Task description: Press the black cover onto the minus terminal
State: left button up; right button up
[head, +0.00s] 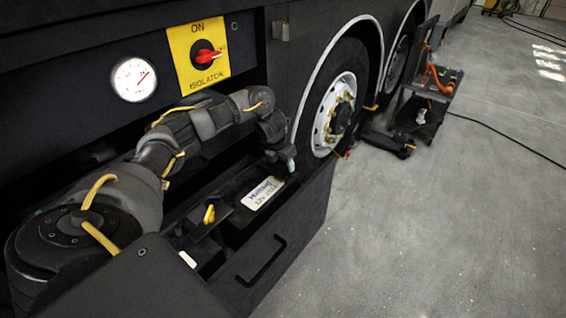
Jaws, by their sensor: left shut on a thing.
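A dark battery (236,226) with a white label (263,193) sits in the pulled-out black tray (282,236) under the vehicle's side. My left arm reaches across from the left, and my left gripper (281,163) points down at the far end of the battery, just beyond the label. It is shut on the black cover, which is small, dark and mostly hidden between the fingers. The minus terminal cannot be made out; the gripper and the shadow hide that end. Whether the cover touches the terminal cannot be told. My right gripper is out of view.
A yellow piece (209,214) stands at the battery's near end. A red isolator switch (206,56) on a yellow plate and a round gauge (134,79) are above. A wheel (335,112) is close beyond the gripper.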

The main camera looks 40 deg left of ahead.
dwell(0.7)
pick_arm(q)
jog(key=shift+f, duration=0.25)
dwell(0.6)
jog(key=shift+f+b, duration=0.5)
jog(key=shift+f, duration=0.05)
dwell(0.6)
jog(key=shift+f, duration=0.4)
dwell(0.4)
jog(key=o, duration=1.1)
jog(key=shift+c, duration=0.2)
jog(key=shift+o, duration=0.4)
jog(key=o, duration=0.4)
jog(key=shift+c, duration=0.2)
